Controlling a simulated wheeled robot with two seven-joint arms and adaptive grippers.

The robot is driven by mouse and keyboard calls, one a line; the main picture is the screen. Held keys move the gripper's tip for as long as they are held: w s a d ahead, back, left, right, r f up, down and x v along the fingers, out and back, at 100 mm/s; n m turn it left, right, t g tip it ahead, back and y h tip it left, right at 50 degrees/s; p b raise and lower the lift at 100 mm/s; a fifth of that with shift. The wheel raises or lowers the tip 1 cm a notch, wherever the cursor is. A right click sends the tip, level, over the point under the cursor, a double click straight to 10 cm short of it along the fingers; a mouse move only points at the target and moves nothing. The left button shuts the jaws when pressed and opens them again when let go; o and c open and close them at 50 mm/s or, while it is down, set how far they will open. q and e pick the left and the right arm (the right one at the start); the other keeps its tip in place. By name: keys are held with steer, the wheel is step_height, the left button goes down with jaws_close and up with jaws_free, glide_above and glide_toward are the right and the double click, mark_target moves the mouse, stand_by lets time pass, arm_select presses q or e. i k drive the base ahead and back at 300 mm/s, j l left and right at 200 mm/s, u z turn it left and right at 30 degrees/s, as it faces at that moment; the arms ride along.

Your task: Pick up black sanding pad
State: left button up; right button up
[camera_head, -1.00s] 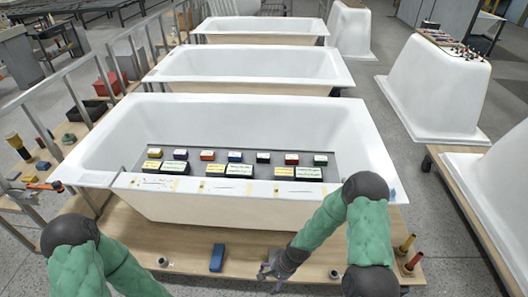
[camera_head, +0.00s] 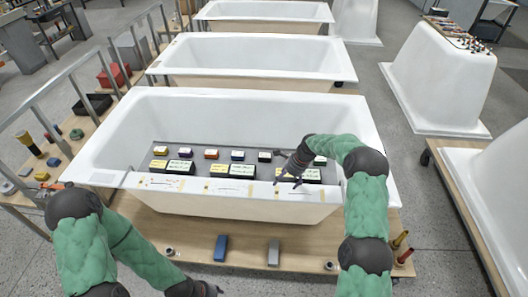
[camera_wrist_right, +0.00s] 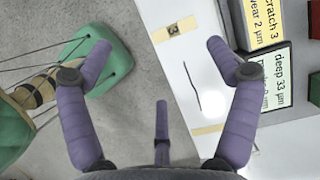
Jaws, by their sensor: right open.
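A small black block with a white top (camera_head: 264,156), likely the black sanding pad, sits on the grey shelf in the nearest bathtub, in the back row of coloured blocks. My right gripper (camera_head: 284,169) is over the tub's near rim, just right of and nearer than that block, apart from it. In the right wrist view the right gripper (camera_wrist_right: 222,60) is open and empty above the rim, which has a "3" label and a dark scratch; the black block is not identifiable there. My left gripper (camera_head: 208,290) is low at the bottom edge, its fingers unclear.
Several labelled boxes (camera_head: 241,172) stand in front of the coloured blocks. The bathtub rim (camera_head: 150,182) rises between them and me. A blue block (camera_head: 221,247) and a grey block (camera_head: 273,252) stand on the wooden platform (camera_head: 190,235). A side bench (camera_head: 40,165) holds tools.

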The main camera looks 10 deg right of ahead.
mark_target(263, 157)
steer(key=i, duration=0.85)
